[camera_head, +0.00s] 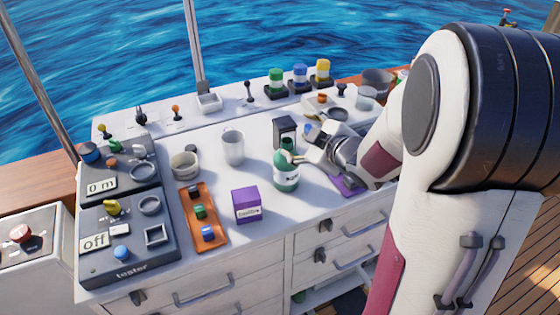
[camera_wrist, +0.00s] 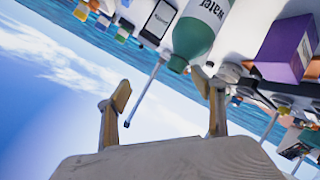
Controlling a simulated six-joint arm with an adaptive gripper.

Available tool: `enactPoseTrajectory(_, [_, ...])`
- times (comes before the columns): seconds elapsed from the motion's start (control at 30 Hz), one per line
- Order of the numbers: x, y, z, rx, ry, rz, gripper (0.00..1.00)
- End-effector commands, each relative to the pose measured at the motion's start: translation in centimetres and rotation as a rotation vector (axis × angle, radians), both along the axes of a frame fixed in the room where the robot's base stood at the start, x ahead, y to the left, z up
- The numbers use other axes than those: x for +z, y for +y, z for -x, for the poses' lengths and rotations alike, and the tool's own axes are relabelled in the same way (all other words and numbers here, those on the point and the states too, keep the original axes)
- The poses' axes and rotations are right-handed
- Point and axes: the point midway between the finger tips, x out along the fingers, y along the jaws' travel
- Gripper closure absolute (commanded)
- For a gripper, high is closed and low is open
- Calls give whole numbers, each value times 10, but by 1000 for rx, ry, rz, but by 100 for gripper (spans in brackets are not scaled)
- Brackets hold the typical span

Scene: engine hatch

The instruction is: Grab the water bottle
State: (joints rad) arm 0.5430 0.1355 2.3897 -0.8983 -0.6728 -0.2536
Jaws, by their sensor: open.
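The water bottle (camera_head: 286,178) is green with a white label and stands upright on the white counter. In the wrist view, which is upside down, the bottle (camera_wrist: 198,38) shows its label reading "water" and its narrower end near one fingertip. My gripper (camera_head: 301,158) is at the right side of the bottle's upper part, coming in from the right. In the wrist view my gripper (camera_wrist: 161,86) is open, with nothing between its fingers. The bottle lies beyond the fingertips, nearer the right finger. I cannot tell whether that finger touches it.
A purple box (camera_head: 246,204) stands left of the bottle, in front. A clear mug (camera_head: 233,147) and a dark-framed block (camera_head: 284,131) stand behind it. An orange tray (camera_head: 220,239) and tester panels (camera_head: 100,273) fill the left. A purple flat item (camera_head: 348,185) lies under my wrist.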

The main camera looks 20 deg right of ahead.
Motion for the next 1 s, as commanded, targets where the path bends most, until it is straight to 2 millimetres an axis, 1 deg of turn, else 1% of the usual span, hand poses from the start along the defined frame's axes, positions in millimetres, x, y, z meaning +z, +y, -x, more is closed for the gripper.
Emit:
enactPoseTrajectory(0.03, [-7,-1,-2,25,-8,-6,32])
enactPoseTrajectory(0.1, [-13,1,-3,62,-24,-14,32])
enactPoseTrajectory(0.43, [-37,7,-2,200,-102,-91,32])
enactPoseTrajectory(0.77, [-62,9,10,275,-167,-249,32])
enactPoseTrajectory(1.0, [-85,1,23,270,-204,-432,32])
